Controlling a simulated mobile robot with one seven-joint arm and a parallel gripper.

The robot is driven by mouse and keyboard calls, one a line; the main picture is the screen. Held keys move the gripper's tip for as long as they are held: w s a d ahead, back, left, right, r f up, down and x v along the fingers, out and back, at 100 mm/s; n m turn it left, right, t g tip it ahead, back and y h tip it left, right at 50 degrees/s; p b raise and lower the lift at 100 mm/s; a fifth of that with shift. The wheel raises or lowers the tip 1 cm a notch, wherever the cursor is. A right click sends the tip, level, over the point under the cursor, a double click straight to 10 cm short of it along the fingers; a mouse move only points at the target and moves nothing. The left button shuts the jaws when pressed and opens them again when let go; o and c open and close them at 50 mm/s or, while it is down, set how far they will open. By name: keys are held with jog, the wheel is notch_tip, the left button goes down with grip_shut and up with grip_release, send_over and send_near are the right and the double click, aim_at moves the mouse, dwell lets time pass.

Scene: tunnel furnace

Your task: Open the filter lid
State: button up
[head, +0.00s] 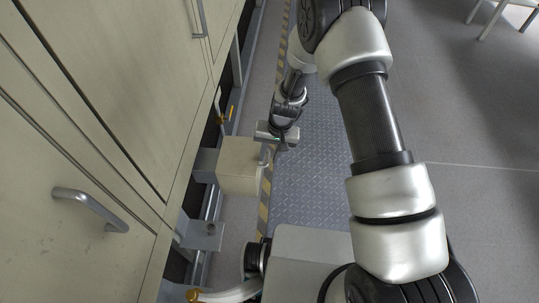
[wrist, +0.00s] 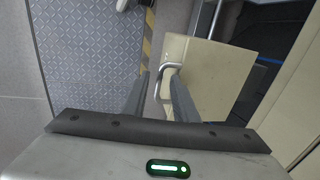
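The filter box (head: 238,168) is a cream box low beside the cabinets, with its lid facing up and looking shut. A silver bar handle (head: 265,156) is at its right edge. In the wrist view the cream lid (wrist: 210,65) fills the upper middle, and its handle (wrist: 163,68) is at the lid's left edge. My gripper (head: 276,142) is close to the handle in the head view. In the wrist view my gripper (wrist: 160,76) is open, with the handle showing between its two apart fingers. Whether a finger touches it, I cannot tell.
Cream cabinets (head: 100,100) with metal handles line the left. A yellow-handled valve (head: 230,113) sits beyond the box, and another yellow-tipped lever (head: 195,295) is near the bottom. Textured floor plate (head: 315,170) and open floor lie to the right.

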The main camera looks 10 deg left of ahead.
grip_shut()
dwell(1.4)
